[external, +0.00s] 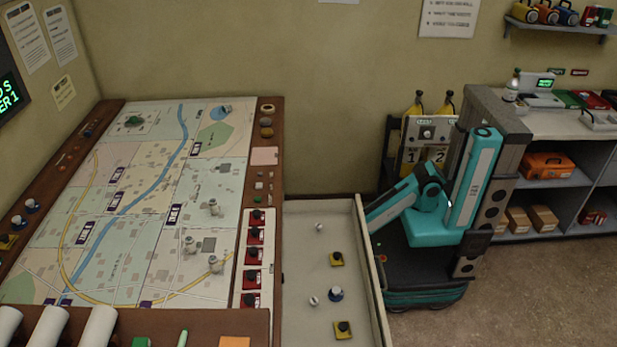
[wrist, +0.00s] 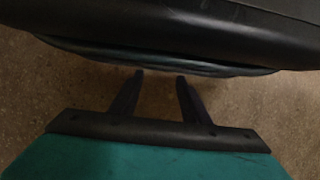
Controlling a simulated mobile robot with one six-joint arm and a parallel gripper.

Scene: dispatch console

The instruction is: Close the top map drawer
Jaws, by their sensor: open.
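The top map drawer (external: 375,273) stands pulled out from the right side of the map console (external: 277,150). My arm is folded beyond the drawer's far right corner in the external view. My gripper (wrist: 160,80) shows in the wrist view with two dark fingers apart and nothing between them. It points over the floor by my own dark base. In the external view the fingers are hidden. The drawer's handle cannot be made out.
A map (external: 140,200) with several pieces covers the console top. Behind me stand a rack with yellow bottles (external: 415,108) and a shelf unit (external: 570,205) with an orange case (external: 547,166). The floor (external: 520,300) right of the drawer is clear.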

